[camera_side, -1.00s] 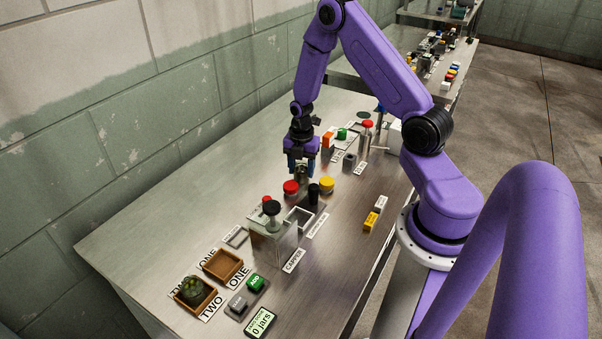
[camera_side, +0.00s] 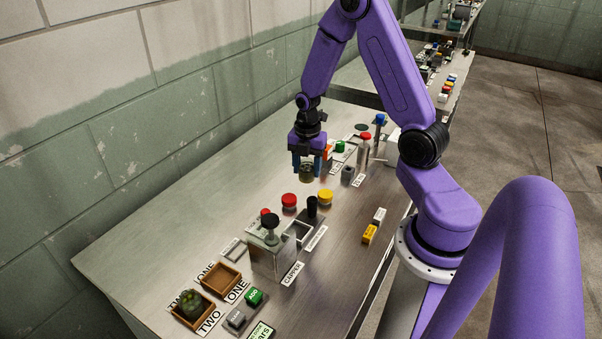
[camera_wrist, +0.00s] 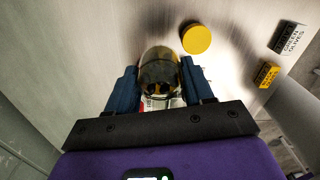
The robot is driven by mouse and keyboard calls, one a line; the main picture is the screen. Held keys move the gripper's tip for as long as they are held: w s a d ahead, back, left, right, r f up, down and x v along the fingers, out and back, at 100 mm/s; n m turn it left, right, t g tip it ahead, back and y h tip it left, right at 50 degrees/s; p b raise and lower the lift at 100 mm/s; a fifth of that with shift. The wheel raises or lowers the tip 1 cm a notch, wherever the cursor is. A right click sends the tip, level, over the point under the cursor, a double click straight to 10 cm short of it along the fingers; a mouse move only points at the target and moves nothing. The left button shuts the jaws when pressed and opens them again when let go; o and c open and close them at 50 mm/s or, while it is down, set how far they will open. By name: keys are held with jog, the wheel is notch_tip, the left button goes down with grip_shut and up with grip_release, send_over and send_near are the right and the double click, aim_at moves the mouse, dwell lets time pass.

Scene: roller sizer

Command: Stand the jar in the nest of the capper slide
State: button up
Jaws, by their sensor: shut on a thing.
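My gripper (camera_side: 306,168) is shut on a glass jar (camera_side: 306,173) with dark olive-green contents, held above the table behind the lids. In the wrist view the jar (camera_wrist: 160,68) sits between the blue fingers (camera_wrist: 160,88). The capper (camera_side: 272,255) is a grey metal block with a black knob, in front of my gripper. Beside it is an open square metal frame (camera_side: 300,231), which looks like the nest, next to a black upright handle (camera_side: 312,207). The frame looks empty. The jar is well apart from it.
A red lid (camera_side: 289,200) and a yellow lid (camera_side: 325,197) stand between jar and capper; the yellow lid (camera_wrist: 196,39) shows in the wrist view. Taller equipment (camera_side: 365,145) stands behind. The left table side is clear.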

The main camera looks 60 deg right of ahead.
jog(key=s+a+r, duration=0.4)
jog(key=s+r, duration=0.1)
jog(key=s, duration=0.3)
jog(key=n, duration=0.4)
send_over(298, 233)
notch_tip(298, 233, down, 3)
jog(key=shift+n, duration=0.3)
jog(key=shift+w+f, duration=0.1)
jog(key=shift+f, duration=3.95)
jog(key=shift+f, duration=0.2)
jog(key=o, duration=1.2)
jog(key=shift+r, duration=0.15)
